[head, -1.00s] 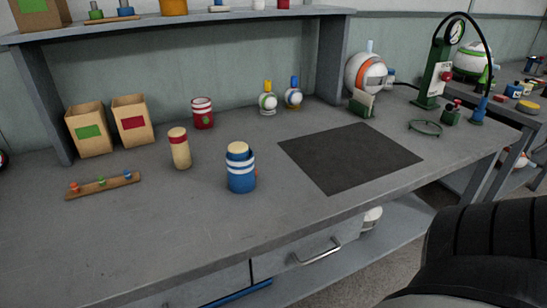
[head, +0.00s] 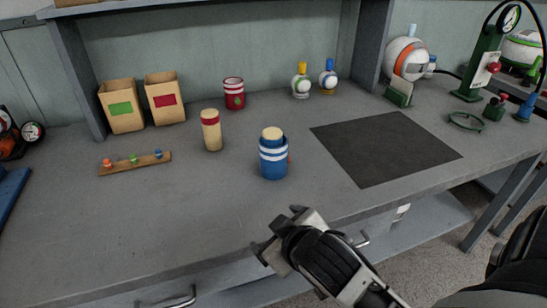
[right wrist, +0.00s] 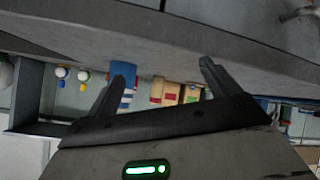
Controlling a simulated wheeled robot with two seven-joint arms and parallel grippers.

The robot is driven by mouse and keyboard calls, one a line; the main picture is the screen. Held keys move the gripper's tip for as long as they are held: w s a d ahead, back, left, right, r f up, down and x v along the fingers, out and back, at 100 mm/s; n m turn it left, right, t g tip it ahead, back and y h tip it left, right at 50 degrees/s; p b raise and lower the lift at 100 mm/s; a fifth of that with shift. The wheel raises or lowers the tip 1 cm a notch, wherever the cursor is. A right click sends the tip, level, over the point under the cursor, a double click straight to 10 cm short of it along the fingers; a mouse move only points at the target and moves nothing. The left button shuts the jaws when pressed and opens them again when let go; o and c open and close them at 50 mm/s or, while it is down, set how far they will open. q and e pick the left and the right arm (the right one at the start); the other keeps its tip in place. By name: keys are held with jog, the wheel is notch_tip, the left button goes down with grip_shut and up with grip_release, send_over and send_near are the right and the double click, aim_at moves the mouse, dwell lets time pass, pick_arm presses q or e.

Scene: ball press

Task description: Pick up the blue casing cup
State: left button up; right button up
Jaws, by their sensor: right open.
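The blue casing cup (head: 273,165) has white bands and stands upright on the grey bench, with a tan cylinder (head: 272,134) sticking out of its top. In the right wrist view, the blue casing cup (right wrist: 120,72) shows upside down, partly hidden behind the left finger. My right gripper (head: 280,232) is open and empty at the bench's front edge, nearer to me than the cup and apart from it. Its two spread fingers (right wrist: 165,68) show in the right wrist view. My left gripper is not in view.
A tan cylinder with a red band (head: 212,132) stands left of the cup. A red cup (head: 234,94), two boxes (head: 121,106) and a wooden strip with pegs (head: 137,164) stand farther back or left. A dark mat (head: 385,148) lies right. The front bench is clear.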

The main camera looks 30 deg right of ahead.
jog(key=w+a+r+n+t+y, duration=0.2)
jog(key=w+r+n+t, duration=0.25)
jog(key=r, duration=0.45)
jog(key=w+a+r+n+t+y, duration=0.1)
jog(key=w+r+n+t+y, duration=0.15)
jog(key=w+r+t, duration=0.5)
jog(key=s+a+r+n+g+y, duration=0.1)
jog(key=a+r+n+g+y, duration=0.4)
jog(key=n+y, duration=0.45)
jog(key=s+a+r+n+g+y, duration=0.2)
jog(key=a+r+n+g+y, duration=0.35)
jog(key=n, duration=0.65)
jog(key=n+g+h, duration=0.5)
jog(key=g+h, duration=0.2)
jog(key=h, duration=1.1)
send_near(274, 141)
jog(key=shift+g, duration=0.25)
jog(key=w+f, duration=0.1)
jog(key=f, duration=0.1)
jog(key=w+d+f, duration=0.1)
jog(key=f, duration=0.1)
jog(key=w+f, duration=0.1)
jog(key=shift+w+d+f, duration=0.2)
jog(key=shift+w+f, duration=0.2)
jog(key=shift+p+x, duration=0.65)
jog(key=shift+x, duration=2.2)
jog(key=shift+w+r+y, duration=0.1)
jog(key=shift+y, duration=0.15)
jog(key=c, duration=1.4)
